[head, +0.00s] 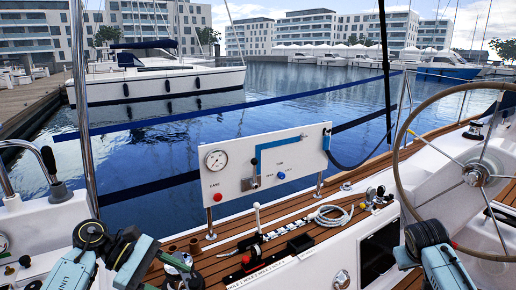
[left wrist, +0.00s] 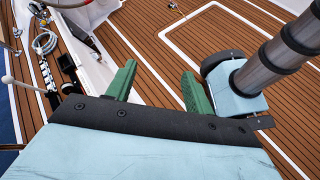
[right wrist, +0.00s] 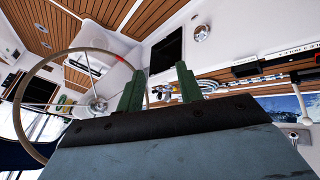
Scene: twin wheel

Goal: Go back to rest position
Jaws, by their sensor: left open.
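My left gripper (left wrist: 158,86) shows in the left wrist view with its two green fingers apart and nothing between them, above the teak deck (left wrist: 225,50). My right gripper (right wrist: 159,84) shows in the right wrist view with its green fingers also apart. I see nothing held between them; the steering wheel and cockpit wall lie behind them. In the head view, parts of my left arm are at the lower left and parts of my right arm at the lower right. I cannot make out fingertips there.
A white panel (head: 265,165) with a gauge, blue pipe and knobs stands ahead. A steering wheel (head: 402,150) is at the right. A coiled rope (head: 333,216) and small fittings lie on the side deck. A metal post (head: 82,110) rises at the left.

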